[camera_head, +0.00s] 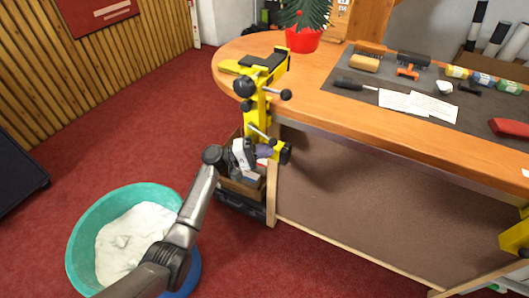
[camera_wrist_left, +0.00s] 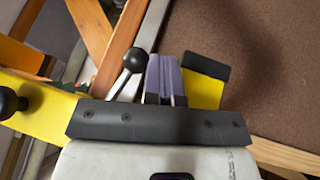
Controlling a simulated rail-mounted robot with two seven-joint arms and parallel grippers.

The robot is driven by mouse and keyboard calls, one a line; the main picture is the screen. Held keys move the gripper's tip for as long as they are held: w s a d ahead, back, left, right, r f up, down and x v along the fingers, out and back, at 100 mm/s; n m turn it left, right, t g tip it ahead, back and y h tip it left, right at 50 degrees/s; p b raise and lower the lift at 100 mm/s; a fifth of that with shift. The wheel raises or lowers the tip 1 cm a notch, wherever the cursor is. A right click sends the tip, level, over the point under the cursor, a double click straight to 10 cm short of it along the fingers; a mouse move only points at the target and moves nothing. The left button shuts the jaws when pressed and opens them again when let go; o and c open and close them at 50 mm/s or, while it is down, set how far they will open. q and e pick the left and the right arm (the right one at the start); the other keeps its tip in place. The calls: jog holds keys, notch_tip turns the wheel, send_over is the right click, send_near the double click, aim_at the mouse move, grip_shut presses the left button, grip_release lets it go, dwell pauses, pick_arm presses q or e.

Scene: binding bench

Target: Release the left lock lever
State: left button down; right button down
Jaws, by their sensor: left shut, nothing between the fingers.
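A yellow clamp (camera_head: 257,108) is fixed to the left end of the wooden bench. It bears several black-knobbed handles. The left lock lever (camera_head: 262,133), a thin metal rod with a black ball end, sits low on it. My left gripper (camera_head: 264,152) is just below this lever, pointing right toward the clamp's lower part. In the left wrist view its purple-grey fingers (camera_wrist_left: 162,76) are together and empty. The lever's black ball (camera_wrist_left: 135,60) stands just left of the fingers; whether they touch is unclear. My right gripper is not in view.
A second yellow clamp (camera_head: 515,238) is at the right edge. A teal tub (camera_head: 82,232) with white material stands on the red carpet. A box (camera_head: 240,188) of items is under the clamp. Tools lie on the bench's dark mat (camera_head: 350,95). A potted plant (camera_head: 303,39) stands behind.

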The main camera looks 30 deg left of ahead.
pick_arm(q)
jog(key=shift+r, duration=0.1)
dwell(0.4)
jog(key=s+a+f+b, duration=0.2)
jog(key=s+a+f, duration=0.4)
jog(key=a, duration=0.2)
jog(key=shift+s+a+b, duration=0.15)
jog(key=shift+b, duration=0.15)
dwell(0.3)
dwell(0.5)
